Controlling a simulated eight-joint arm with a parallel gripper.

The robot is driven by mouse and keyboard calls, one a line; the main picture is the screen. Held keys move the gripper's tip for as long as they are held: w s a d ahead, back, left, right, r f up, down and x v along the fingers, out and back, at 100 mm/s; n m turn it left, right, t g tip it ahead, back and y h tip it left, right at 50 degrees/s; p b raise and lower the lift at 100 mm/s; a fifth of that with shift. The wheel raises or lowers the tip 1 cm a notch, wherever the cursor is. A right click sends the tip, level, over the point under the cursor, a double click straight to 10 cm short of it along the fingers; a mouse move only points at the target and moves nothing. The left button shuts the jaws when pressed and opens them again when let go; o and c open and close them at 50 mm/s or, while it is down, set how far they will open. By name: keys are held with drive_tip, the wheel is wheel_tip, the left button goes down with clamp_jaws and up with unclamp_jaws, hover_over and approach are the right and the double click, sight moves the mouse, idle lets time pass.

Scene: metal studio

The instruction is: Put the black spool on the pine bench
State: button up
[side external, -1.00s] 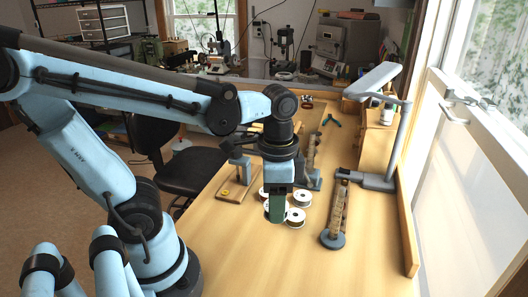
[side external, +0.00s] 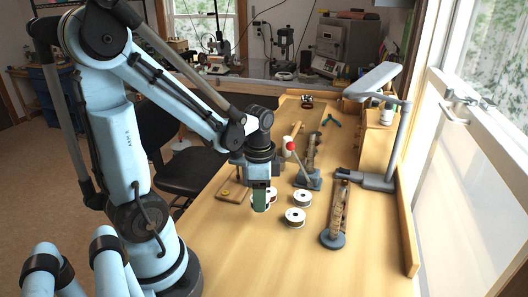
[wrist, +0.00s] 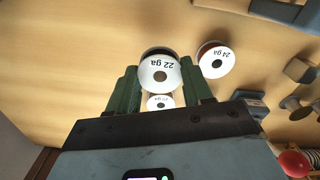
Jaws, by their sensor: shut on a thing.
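My gripper (side external: 260,207) has green fingers and hangs low over the pine bench (side external: 235,255), left of the white-flanged spools. In the wrist view, a white-flanged spool with a dark winding, the black spool (wrist: 159,82), sits between the two green fingertips (wrist: 160,92). The fingers are shut on it. In the side view the fingers mostly hide it, and I cannot tell its gap to the bench. A second white flange (wrist: 160,102) shows behind it between the fingers. A red-wound spool (wrist: 213,62) lies apart from the fingers.
Two spools, one nearer (side external: 295,216) and one farther (side external: 303,198), lie right of my gripper. The near bench is clear.

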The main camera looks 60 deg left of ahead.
sight(260, 217)
drive_tip(key=shift+f, duration=1.85)
drive_tip(key=shift+f, duration=0.15)
drive_tip(key=o, duration=1)
wheel_tip(260, 217, up, 12)
drive_tip(key=w+d+n+t, duration=0.1)
drive_tip(key=d+t, duration=0.1)
drive_tip(key=d, duration=0.1)
drive_tip(key=w+d+r+n+t, duration=0.1)
drive_tip(key=d+n+t, duration=0.1)
drive_tip(key=d, duration=0.1)
drive_tip(key=w+d+n+t, duration=0.1)
drive_tip(key=d+n+t, duration=0.1)
drive_tip(key=d+t, duration=0.1)
drive_tip(key=shift+d+r, duration=0.15)
drive_tip(key=shift+d, duration=0.2)
